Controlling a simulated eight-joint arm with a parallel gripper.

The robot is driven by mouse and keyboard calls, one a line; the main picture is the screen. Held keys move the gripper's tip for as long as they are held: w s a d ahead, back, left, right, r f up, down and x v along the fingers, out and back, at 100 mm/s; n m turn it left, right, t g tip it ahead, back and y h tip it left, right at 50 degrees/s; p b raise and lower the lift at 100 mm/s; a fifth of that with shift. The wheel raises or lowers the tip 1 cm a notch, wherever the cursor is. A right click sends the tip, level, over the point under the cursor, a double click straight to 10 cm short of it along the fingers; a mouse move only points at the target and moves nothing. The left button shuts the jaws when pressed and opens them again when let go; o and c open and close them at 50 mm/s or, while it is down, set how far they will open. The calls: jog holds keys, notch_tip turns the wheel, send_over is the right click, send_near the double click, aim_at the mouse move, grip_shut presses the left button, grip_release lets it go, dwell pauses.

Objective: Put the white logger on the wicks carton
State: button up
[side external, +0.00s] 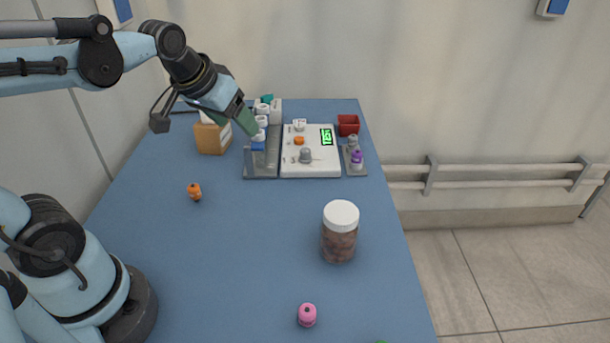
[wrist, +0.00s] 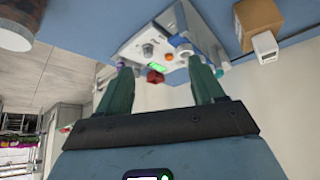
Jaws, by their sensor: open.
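The brown wicks carton (side external: 212,139) stands at the back left of the blue table, and also shows at the top right of the wrist view (wrist: 256,20). A small white block, apparently the white logger (wrist: 265,46), appears against the carton's upper end. In the side view a white patch (side external: 207,117) shows at the carton's top, partly hidden by my arm. I cannot tell whether it rests on top or stands behind. My gripper (side external: 247,122) is right of the carton, over the grey rack; its green fingers are apart and empty in the wrist view (wrist: 160,68).
Right of the carton are a grey rack (side external: 262,171) holding white and blue items, a white panel (side external: 311,170) with a green display, and a red bin (side external: 348,124). A brown jar (side external: 339,239), orange piece (side external: 194,191) and pink piece (side external: 307,315) stand nearer the front, with clear table between.

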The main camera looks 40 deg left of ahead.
jog(key=s+d+f+m+t+h, duration=0.1)
jog(key=s+d+f+m, duration=0.1)
jog(key=s+d+f, duration=0.2)
jog(key=shift+d+m, duration=0.3)
jog(key=shift+d, duration=0.7)
